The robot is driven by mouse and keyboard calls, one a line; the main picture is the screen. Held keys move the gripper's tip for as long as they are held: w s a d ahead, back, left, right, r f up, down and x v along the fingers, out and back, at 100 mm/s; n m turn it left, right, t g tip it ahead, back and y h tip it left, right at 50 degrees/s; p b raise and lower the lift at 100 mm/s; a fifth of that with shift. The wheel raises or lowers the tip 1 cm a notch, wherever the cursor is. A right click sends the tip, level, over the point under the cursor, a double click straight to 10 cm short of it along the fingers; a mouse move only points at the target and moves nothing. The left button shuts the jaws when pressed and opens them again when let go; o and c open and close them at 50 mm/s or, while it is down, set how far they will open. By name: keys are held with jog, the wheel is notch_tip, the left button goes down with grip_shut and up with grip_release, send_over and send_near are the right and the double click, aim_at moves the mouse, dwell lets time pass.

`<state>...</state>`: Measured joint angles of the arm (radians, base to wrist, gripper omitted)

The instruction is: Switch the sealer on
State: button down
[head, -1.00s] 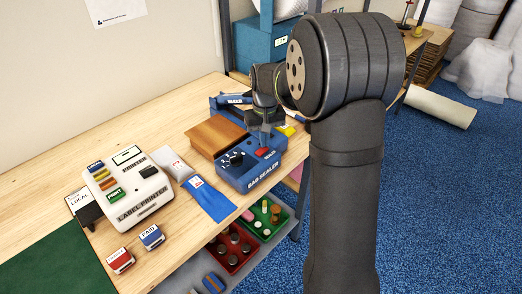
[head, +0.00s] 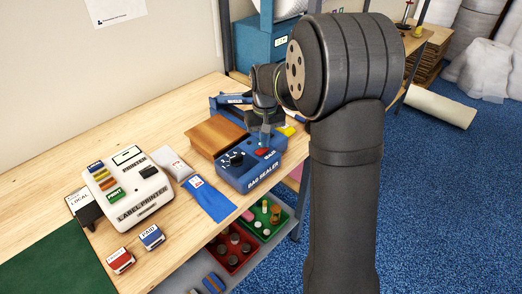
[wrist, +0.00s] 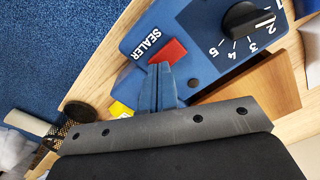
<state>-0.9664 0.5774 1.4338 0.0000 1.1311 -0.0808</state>
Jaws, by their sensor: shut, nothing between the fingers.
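The blue bag sealer (head: 240,177) stands on the wooden bench, with a black numbered dial and a red switch (head: 262,152) on its top face. In the wrist view the sealer (wrist: 200,70) fills the upper middle; its dial (wrist: 247,19) is at the top right, and the red switch (wrist: 170,51) lies just beyond my fingertips. My gripper (wrist: 160,68) is shut and empty, its blue fingers together at the near edge of the red switch. I cannot tell whether the tips touch it. Part of the switch is hidden by the fingers.
A label printer (head: 130,188), two stamps and a blue bag (head: 207,198) lie on the bench left of the sealer. Red and green trays (head: 266,217) sit on a lower shelf in front.

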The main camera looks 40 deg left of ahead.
jog(key=shift+r, duration=3.05)
jog(key=shift+f, duration=0.15)
notch_tip(320, 180, down, 7)
jog(key=shift+r, duration=0.1)
notch_tip(320, 180, up, 6)
jog(key=shift+r, duration=0.25)
notch_tip(320, 180, down, 6)
notch_tip(320, 180, up, 8)
jog(key=r, duration=0.1)
jog(key=s+a+r+n+y, duration=0.2)
jog(key=s+a+r, duration=0.2)
jog(key=s, duration=0.5)
jog(key=s+a+r+n+y, duration=0.2)
jog(key=s+a+r, duration=0.3)
jog(key=s, duration=0.5)
notch_tip(320, 180, up, 2)
jog(key=shift+s+a+r+n, duration=0.15)
jog(key=shift+s+n, duration=0.1)
jog(key=shift+n, duration=0.45)
